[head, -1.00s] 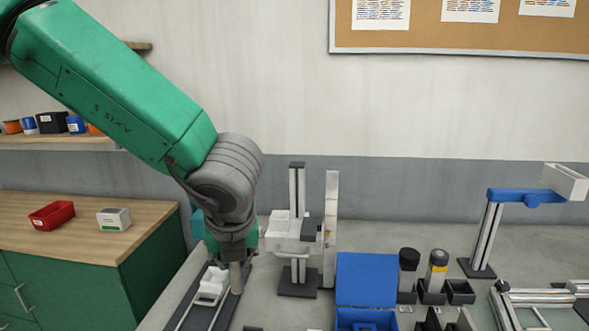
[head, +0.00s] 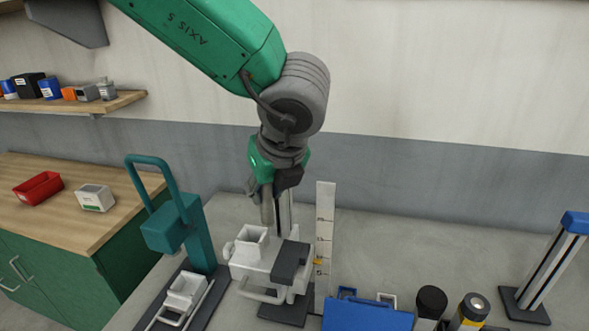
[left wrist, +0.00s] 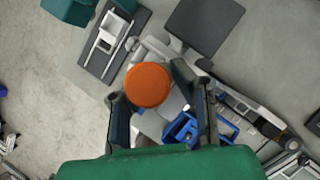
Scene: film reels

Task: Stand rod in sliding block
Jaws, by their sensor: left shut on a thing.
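My left gripper (head: 268,205) points down, shut on the rod. In the left wrist view the rod's round orange end (left wrist: 148,85) shows between the fingers; its lower part is hidden there. In the head view the gripper hangs just above a white block with a square open socket (head: 250,236), carried on an upright column. I cannot tell whether the rod touches it. Another white block (head: 183,291) with an opening sits on a dark rail at lower left; it also shows in the left wrist view (left wrist: 109,38). I cannot tell which block is the sliding one. My right gripper is out of view.
A teal press with a looped handle (head: 178,232) stands left of the column. A white scale (head: 325,235) stands close on its right. A blue box (head: 365,314) and dark-topped cylinders (head: 431,300) are at front right. Bare table lies behind them.

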